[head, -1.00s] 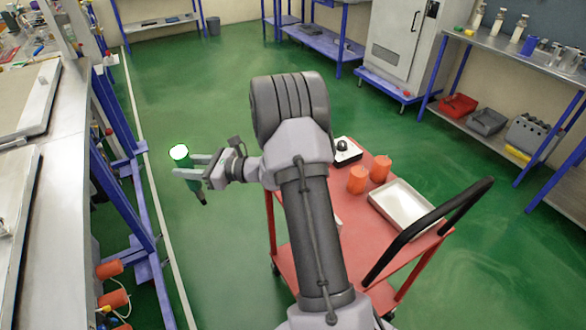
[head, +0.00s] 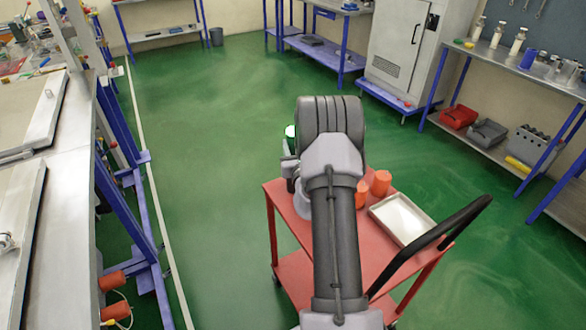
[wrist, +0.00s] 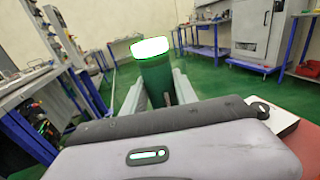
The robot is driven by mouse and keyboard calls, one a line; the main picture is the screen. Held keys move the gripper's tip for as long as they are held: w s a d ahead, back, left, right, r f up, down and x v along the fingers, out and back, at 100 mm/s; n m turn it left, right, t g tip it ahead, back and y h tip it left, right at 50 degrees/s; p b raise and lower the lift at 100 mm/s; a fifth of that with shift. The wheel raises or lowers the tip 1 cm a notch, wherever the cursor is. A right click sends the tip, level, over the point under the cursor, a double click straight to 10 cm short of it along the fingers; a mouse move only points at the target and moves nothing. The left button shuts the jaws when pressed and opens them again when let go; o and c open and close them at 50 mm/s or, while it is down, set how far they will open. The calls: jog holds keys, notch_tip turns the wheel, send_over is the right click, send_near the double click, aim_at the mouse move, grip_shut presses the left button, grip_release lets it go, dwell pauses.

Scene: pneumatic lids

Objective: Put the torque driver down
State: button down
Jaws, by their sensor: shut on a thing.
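The torque driver (wrist: 153,78) is green with a bright white end. In the wrist view it stands between the two fingers of my gripper (wrist: 157,92), which is shut on it. In the head view only a small green and white part of the driver (head: 291,131) shows, left of my arm's thick joint. My arm hides most of the gripper and the driver's lower end there. The driver appears held up near the far left of the red cart (head: 285,198). I cannot tell its height above the cart.
Two orange cylinders (head: 380,183) and a pale tray (head: 402,218) are on the cart's right side. A black handle (head: 430,236) rises at its near right. A workbench (head: 85,190) is on the left. The green floor between them is clear.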

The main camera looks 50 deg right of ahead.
jog(key=shift+f+b, duration=0.7)
jog(key=shift+f, duration=1.4)
jog(key=c, duration=1)
grip_release()
jog(key=shift+o, duration=0.2)
